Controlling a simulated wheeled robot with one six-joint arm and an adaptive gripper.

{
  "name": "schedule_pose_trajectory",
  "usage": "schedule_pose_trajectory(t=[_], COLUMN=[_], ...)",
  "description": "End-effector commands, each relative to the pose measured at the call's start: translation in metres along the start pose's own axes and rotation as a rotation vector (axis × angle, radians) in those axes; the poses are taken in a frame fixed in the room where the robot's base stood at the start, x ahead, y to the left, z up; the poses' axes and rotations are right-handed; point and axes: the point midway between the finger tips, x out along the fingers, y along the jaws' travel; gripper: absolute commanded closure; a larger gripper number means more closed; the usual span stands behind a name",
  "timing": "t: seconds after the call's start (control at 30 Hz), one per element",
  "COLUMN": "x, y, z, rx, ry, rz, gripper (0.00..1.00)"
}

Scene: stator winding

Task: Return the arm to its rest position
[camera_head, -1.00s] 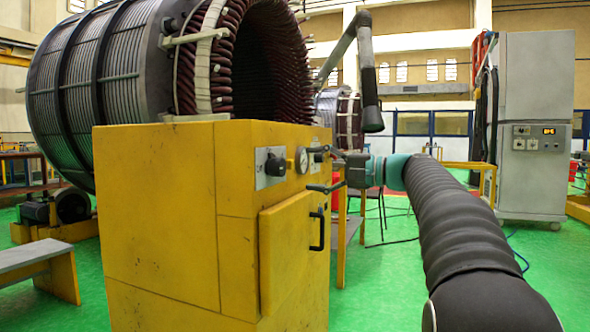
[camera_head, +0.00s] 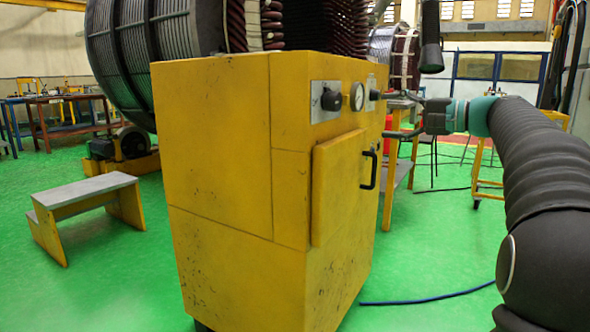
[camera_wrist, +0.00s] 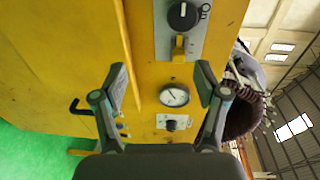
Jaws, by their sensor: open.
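My arm, in a dark ribbed sleeve, reaches in from the right of the head view. My gripper (camera_head: 410,108) is at its far end, beside the right side of the yellow cabinet (camera_head: 215,140). In the wrist view my gripper (camera_wrist: 160,83) is open and empty, its two fingers spread apart. It faces the cabinet's panel, which carries a black knob (camera_wrist: 182,15), a round gauge (camera_wrist: 174,95) and a smaller knob (camera_wrist: 171,124). I cannot tell the exact distance from the fingertips to the panel.
The big wound stator (camera_head: 160,38) stands behind the cabinet. A step stool (camera_head: 85,192) is at the left. A blue hose (camera_head: 425,299) lies on the green floor at the front right. A black door handle (camera_head: 369,170) juts from the cabinet. Open floor lies left of the cabinet.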

Motion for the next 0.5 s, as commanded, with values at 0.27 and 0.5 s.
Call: schedule_pose_trajectory(t=[0.27,0.5], x=[-0.011,-0.039], y=[0.155,0.238], z=[0.006,0.102], rx=[0.054,-0.094], ry=[0.133,0.104], rz=[0.442,0.856], gripper=[0.27,0.27])
